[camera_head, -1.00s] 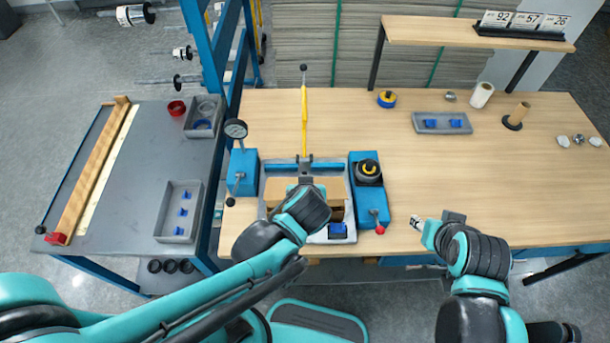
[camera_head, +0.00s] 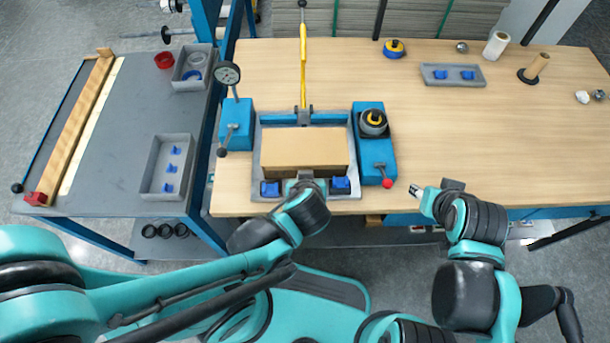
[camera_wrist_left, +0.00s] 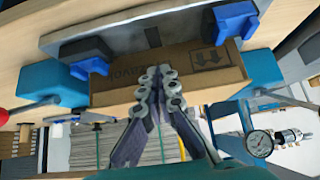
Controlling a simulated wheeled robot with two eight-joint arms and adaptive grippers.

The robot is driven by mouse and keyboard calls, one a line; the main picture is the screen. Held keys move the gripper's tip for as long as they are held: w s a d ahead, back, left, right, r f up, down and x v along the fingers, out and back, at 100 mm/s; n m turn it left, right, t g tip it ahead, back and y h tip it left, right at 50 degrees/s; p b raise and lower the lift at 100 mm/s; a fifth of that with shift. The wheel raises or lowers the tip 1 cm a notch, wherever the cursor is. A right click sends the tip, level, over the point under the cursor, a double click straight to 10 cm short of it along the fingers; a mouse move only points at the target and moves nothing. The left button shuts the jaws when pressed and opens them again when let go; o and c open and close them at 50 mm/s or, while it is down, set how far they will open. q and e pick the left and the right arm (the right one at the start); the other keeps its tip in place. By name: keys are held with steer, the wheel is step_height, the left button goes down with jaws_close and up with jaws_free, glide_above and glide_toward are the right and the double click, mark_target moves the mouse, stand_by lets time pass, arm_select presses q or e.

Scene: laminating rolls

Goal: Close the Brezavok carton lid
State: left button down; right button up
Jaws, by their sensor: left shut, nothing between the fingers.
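The brown carton (camera_head: 305,148) sits in a grey tray-like fixture (camera_head: 262,127) at the front of the bench. Its top looks flat and covered, with no opening visible from above. In the left wrist view its front face (camera_wrist_left: 185,68) shows upside-down print and an arrow mark. My left gripper (camera_head: 305,178) is shut and empty at the middle of the carton's front edge. In the left wrist view its fingertips (camera_wrist_left: 160,84) overlap that edge; I cannot tell whether they touch it. My right gripper (camera_head: 417,191) hangs at the bench's front edge, right of the fixture; its finger state is unclear.
Blue clamp blocks (camera_head: 270,189) stand at the fixture's front corners. A blue unit with a gauge (camera_head: 228,74) is left, a blue unit with a red-knobbed lever (camera_head: 387,183) right. A yellow lever (camera_head: 303,60) rises behind. The bench's right half is mostly clear.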

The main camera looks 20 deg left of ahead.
arm_select(q)
steer(key=shift+s+d+f+b, duration=0.1)
steer(key=shift+s+f+b, duration=0.2)
steer(key=shift+f, duration=0.35)
steer(key=shift+w+f, duration=0.25)
steer(key=shift+w, duration=0.25)
steer(key=shift+s+r, duration=0.15)
steer(key=shift+s, duration=0.05)
